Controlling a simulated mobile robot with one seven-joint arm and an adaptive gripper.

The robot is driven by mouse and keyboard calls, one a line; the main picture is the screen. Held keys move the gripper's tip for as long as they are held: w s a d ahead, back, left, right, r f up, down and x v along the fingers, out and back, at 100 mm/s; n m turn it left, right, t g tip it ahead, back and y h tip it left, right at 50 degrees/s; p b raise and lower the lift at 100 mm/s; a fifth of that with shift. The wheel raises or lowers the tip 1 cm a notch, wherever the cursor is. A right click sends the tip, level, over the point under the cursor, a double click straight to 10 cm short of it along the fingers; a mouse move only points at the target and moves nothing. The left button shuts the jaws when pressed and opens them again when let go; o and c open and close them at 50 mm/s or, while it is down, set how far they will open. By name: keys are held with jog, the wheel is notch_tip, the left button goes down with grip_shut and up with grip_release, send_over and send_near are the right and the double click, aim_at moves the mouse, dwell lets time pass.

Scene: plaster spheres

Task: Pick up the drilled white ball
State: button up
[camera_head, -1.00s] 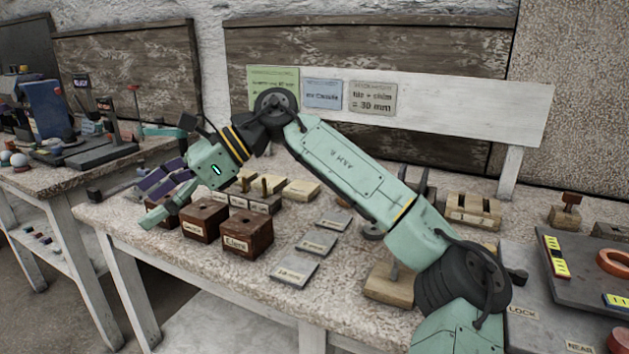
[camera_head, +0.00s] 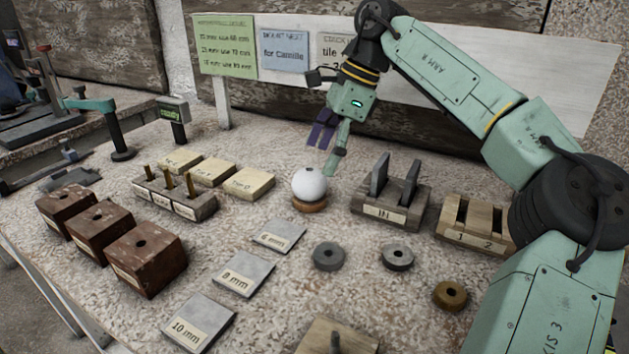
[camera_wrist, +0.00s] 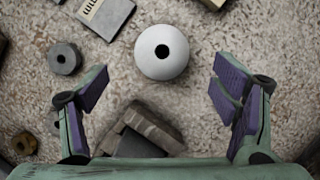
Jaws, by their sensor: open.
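The drilled white ball (camera_head: 309,183) sits on a small round brown base (camera_head: 309,205) on the stone table. In the wrist view the ball (camera_wrist: 162,52) shows a dark round hole facing the camera, and it lies between and beyond the fingertips. My gripper (camera_head: 327,139) is above the ball, tilted down, with purple finger pads. In the wrist view my gripper (camera_wrist: 163,85) is wide open and empty, its fingers apart from the ball on both sides.
A slotted wooden block with upright grey plates (camera_head: 391,207) stands just right of the ball. Pale wooden tiles (camera_head: 248,183) lie to its left, near a pegged block (camera_head: 174,196). Grey rings (camera_head: 328,256) and labelled plates (camera_head: 243,273) lie in front. Brown drilled blocks (camera_head: 146,258) stand at left.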

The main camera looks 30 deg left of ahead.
aim_at(308, 185)
jog(key=x, duration=0.8)
jog(key=shift+a, duration=0.1)
jog(key=c, duration=1.4)
